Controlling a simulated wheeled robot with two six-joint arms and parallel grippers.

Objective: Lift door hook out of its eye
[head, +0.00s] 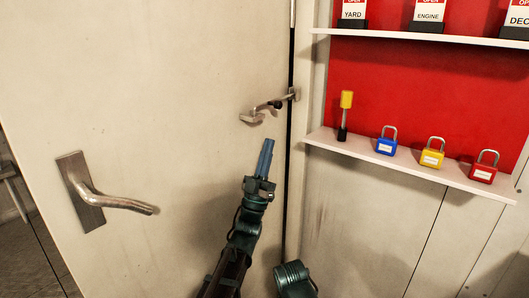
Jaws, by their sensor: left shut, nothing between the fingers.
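The metal door hook (268,106) lies across the gap between the pale door (150,60) and its frame. Its left end meets a bracket (252,117) on the door, and its right end reaches the eye (293,95) at the frame. The hook looks seated in the eye, but the contact is too small to see clearly. My left gripper (266,155) is just below the hook, pointing up, with its blue fingers shut and empty. A gap shows between the fingertips and the hook. My right gripper is not in view.
A lever handle (110,202) sticks out from the door at lower left. Right of the frame, a shelf (330,143) holds a yellow-topped item (346,112) and blue (387,141), yellow (432,153) and red (484,167) padlocks. An upper shelf (400,37) carries signs.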

